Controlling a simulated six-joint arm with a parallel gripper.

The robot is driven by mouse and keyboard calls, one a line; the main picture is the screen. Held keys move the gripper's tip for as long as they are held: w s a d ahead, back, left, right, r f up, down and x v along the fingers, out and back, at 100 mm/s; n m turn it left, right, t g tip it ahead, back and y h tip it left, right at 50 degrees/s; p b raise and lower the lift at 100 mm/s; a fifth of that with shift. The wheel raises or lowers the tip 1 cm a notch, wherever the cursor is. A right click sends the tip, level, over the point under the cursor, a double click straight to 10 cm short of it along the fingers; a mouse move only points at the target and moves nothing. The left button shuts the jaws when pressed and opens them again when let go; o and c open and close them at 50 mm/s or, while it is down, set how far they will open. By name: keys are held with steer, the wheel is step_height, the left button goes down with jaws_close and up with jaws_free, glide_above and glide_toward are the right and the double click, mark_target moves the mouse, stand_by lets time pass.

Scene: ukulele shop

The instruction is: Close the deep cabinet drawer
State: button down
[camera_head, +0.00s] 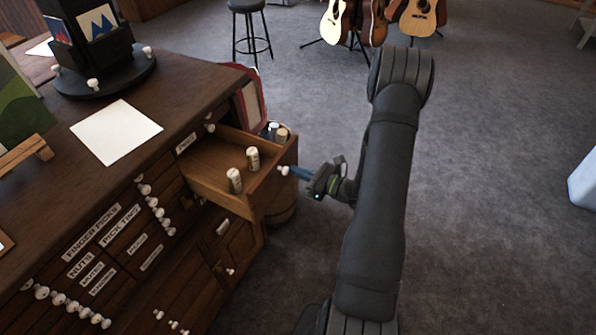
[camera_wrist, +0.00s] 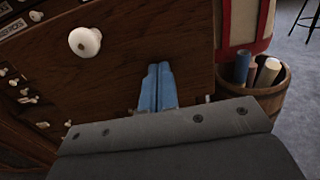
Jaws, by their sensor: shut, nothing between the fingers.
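The deep cabinet drawer (camera_head: 232,196) stands pulled out from the wooden cabinet in the head view. Two small light cylindrical containers, one nearer (camera_head: 234,180) and one farther (camera_head: 253,159), stand upright inside it. The drawer's front panel also shows in the wrist view (camera_wrist: 130,62), with a round white knob (camera_wrist: 85,42) left of my fingers. My gripper (camera_head: 296,172) is shut and empty, with its blue fingertips at the drawer's front. It also shows in the wrist view (camera_wrist: 157,85), pointing at the panel right of the knob. I cannot tell whether the fingertips touch the panel.
The cabinet top (camera_head: 165,88) holds a white sheet (camera_head: 116,132) and a dark round display stand (camera_head: 104,85). A wooden barrel with rolled items (camera_wrist: 262,92) stands right of the drawer. Guitars (camera_head: 345,20) and a stool (camera_head: 248,8) are behind.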

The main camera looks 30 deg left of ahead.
stand_by(0.3)
steer(key=a, duration=2.4)
steer(key=shift+a, duration=0.35)
steer(key=shift+a+r, duration=0.1)
steer(key=shift+a, duration=0.15)
steer(key=shift+s+a, duration=0.1)
steer(key=d, duration=1.4)
steer(key=shift+d, duration=0.4)
steer(key=shift+a, duration=0.15)
glide_above(235, 157)
steer(key=shift+a, duration=0.1)
steer(key=c, duration=2.1)
jaws_free()
